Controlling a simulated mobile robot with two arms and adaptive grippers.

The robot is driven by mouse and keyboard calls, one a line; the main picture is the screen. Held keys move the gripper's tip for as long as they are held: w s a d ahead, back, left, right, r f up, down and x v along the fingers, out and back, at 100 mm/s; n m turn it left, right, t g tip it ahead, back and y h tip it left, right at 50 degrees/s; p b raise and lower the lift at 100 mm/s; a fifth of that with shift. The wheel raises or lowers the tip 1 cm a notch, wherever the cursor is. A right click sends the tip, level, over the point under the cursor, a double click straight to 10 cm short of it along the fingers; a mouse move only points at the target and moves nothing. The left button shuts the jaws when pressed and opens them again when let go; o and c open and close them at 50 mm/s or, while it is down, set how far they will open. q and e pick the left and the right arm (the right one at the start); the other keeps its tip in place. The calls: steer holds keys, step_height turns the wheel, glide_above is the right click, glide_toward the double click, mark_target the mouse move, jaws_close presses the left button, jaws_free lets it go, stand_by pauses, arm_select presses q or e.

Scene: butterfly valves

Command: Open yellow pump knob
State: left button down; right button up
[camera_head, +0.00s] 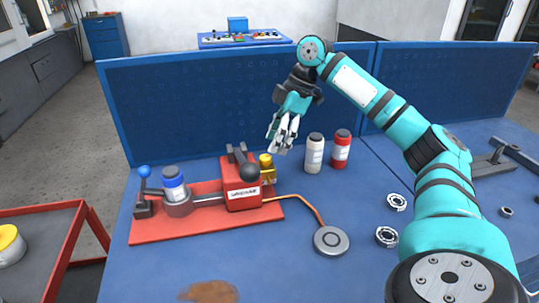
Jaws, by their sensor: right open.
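The yellow pump knob (267,166) sits on the right side of the red pump unit (243,196), just beside a black ball-ended lever (249,173). The unit stands on a red base plate (150,230) on the blue table. My right gripper (280,145) hangs above and slightly right of the yellow knob, fingers pointing down. It is open and empty, and apart from the knob. My left gripper is not in view. Whether the knob is turned open cannot be told.
A white bottle (314,154) and a red bottle (340,150) stand close right of the gripper. A blue-knobbed lever (145,173) and blue-topped jar (174,183) are on the plate's left. A hose runs to a grey disc (331,240). A blue panel (190,105) stands behind.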

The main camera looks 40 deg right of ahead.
mark_target(267, 156)
steer(key=x, duration=0.4)
steer(key=shift+w+a+f, duration=0.1)
steer(key=shift+a+f, duration=0.05)
steer(key=shift+f, duration=0.1)
jaws_close()
steer(key=shift+r+p, duration=0.15)
steer(key=shift+p, duration=0.35)
steer(key=n+p, duration=0.2)
steer(key=p, duration=0.1)
steer(key=n+g+p, duration=0.1)
steer(key=n+p, duration=0.1)
steer(key=p, duration=0.1)
steer(key=shift+w+r+y, duration=0.15)
steer(key=shift+w+y, duration=0.05)
steer(key=shift+y, duration=0.2)
steer(key=shift+w+f+n+g+p, duration=0.1)
steer(key=shift+f+n+g+p, duration=0.15)
steer(key=shift+n+g+p, duration=0.65)
steer(key=shift+t+p, duration=0.3)
steer(key=shift+p, duration=0.05)
